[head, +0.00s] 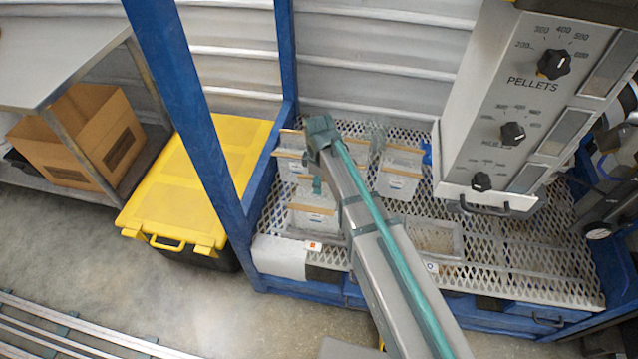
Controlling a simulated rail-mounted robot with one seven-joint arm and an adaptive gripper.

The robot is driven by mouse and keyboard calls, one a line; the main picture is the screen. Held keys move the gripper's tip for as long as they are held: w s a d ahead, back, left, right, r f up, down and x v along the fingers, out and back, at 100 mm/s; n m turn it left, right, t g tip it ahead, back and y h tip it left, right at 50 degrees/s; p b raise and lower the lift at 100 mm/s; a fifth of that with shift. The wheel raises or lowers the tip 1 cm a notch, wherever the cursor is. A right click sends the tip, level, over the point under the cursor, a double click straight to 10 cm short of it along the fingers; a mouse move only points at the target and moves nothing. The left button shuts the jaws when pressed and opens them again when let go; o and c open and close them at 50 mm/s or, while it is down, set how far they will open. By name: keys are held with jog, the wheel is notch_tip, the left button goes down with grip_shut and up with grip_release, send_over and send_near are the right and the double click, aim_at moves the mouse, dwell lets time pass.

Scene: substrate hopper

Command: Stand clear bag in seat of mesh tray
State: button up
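Several clear bags with tan top strips stand on the white mesh tray (500,262). One bag (313,217) is near the front left, one bag (400,180) is right of my arm, and another bag (290,152) is behind at the left. More clear material shows behind my arm, partly hidden. A shallow rectangular frame (436,238), which looks like a seat, lies on the mesh right of my arm with nothing standing in it. My gripper (317,186) hangs from the arm's far end, just above the front-left bag. Its fingers are small and mostly hidden, so its opening and any hold are unclear.
A grey hopper panel (540,100) with knobs and a handle overhangs the tray at the right. Blue frame posts (190,100) stand at the left. A yellow-lidded bin (200,180) and a cardboard box (80,140) lie beyond them. The right-hand mesh is largely bare.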

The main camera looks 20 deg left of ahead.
notch_tip(320, 180, up, 11)
jog(key=shift+r, duration=0.2)
